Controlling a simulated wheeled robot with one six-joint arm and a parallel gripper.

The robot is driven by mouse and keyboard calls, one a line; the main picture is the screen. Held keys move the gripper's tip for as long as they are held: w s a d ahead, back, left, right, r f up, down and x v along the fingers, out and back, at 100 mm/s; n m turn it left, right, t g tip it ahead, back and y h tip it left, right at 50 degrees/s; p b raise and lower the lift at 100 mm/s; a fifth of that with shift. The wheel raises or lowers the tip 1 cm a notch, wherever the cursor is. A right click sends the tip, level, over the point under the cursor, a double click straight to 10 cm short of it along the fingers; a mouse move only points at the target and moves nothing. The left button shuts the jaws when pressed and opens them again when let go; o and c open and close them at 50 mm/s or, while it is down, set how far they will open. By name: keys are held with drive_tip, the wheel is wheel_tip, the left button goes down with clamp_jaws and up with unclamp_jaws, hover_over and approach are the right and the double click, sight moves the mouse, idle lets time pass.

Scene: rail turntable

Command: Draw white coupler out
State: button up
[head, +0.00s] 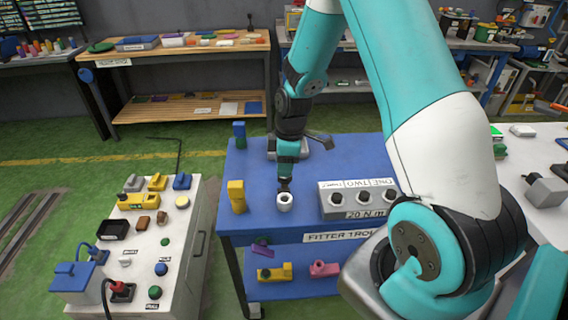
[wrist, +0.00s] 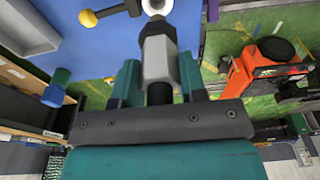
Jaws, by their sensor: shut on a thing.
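The white coupler (head: 284,202) is at the left part of the blue trolley top (head: 265,222), its round end with a dark hole facing me. My gripper (head: 284,186) reaches down onto it from behind. In the wrist view, a pale six-sided body (wrist: 159,58) with a white ring end stands between the two teal fingers of my gripper (wrist: 160,82), which are shut on it. A dark shaft shows behind it. Whether the coupler touches the trolley top is hard to tell.
A yellow block (head: 237,196) stands left of the coupler and a blue-green piece (head: 240,135) behind it. A grey box with several round sockets (head: 357,198) stands to the right. A white cabinet with switches (head: 140,240) is at the left.

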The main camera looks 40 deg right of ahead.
drive_tip(key=shift+r+p, duration=2)
drive_tip(key=shift+r, duration=0.55)
drive_tip(key=shift+f, duration=0.1)
